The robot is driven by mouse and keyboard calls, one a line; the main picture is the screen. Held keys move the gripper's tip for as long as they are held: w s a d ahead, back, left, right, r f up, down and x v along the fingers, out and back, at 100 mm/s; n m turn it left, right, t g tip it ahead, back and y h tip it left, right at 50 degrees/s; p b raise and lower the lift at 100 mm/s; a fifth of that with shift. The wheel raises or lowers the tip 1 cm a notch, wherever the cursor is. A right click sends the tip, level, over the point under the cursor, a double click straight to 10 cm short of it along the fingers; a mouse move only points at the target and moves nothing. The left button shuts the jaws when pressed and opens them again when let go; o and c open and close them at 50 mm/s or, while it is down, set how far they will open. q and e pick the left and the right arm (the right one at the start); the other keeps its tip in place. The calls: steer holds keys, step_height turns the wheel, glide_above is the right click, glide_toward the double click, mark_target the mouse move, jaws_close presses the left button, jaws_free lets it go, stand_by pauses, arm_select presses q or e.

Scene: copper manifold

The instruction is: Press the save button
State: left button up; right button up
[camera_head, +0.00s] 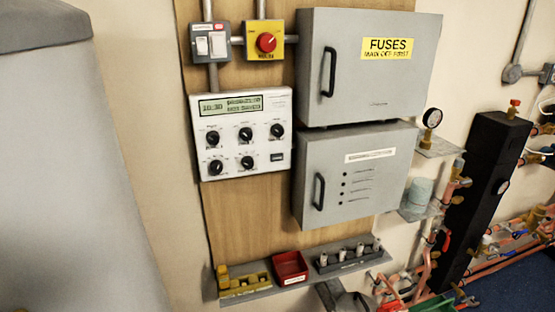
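A white control panel (241,133) is mounted on the wooden backboard. It has a lit green display (231,106) at the top, with a time and two lines of text too small to read. Several black knobs sit below it, including one at the right (277,130). A small dark rectangular button (277,157) is at the panel's lower right; its label is too small to read, so I cannot confirm that it is the save button. Nothing touches the panel.
Grey fuse box (338,95) and lower grey cabinet (331,210) are right of the panel, both shut. A shelf below holds a red tray (290,268). The space before the panel is clear.

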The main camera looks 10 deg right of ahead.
jaws_close()
stand_by(1.1)
